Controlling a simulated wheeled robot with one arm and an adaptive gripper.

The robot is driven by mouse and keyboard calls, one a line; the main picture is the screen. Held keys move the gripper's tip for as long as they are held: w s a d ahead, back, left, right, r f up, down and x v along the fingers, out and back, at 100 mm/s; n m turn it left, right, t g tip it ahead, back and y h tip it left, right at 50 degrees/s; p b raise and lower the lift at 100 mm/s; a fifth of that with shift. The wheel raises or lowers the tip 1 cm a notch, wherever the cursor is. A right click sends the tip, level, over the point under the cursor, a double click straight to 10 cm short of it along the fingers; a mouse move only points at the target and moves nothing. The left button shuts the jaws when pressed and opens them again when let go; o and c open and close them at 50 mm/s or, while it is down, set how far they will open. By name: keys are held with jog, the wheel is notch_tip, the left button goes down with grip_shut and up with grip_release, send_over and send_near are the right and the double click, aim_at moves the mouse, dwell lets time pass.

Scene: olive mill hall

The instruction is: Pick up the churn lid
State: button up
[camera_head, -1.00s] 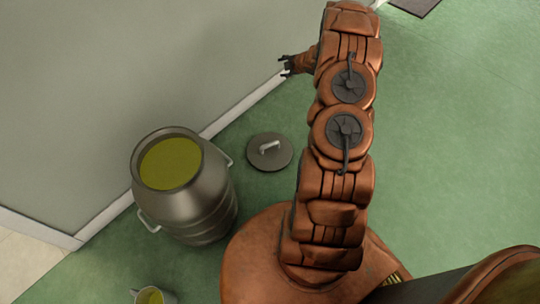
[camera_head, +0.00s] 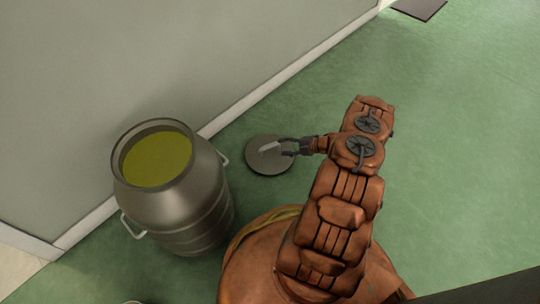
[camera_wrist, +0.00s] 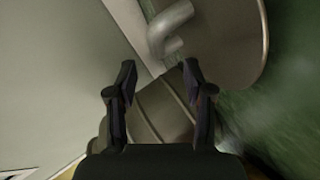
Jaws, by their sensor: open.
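My gripper (camera_head: 284,147) is open at the handle's right end in the head view. In the wrist view my gripper (camera_wrist: 158,72) has its fingers apart with nothing between them gripped. I cannot tell whether a finger touches the handle.
The open metal churn (camera_head: 190,205) holds yellow-green oil and stands left of the lid, close to the grey wall (camera_head: 150,60). Its side handle (camera_head: 222,158) sticks out toward the lid. A dark mat (camera_head: 420,8) lies far back. The floor at right is clear.

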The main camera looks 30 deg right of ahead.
aim_at(271, 146)
jog(key=b+x, duration=0.3)
jog(key=x, duration=0.4)
jog(key=shift+b, duration=0.35)
jog(key=shift+w+a, duration=0.2)
jog(key=shift+w, duration=0.15)
grip_shut()
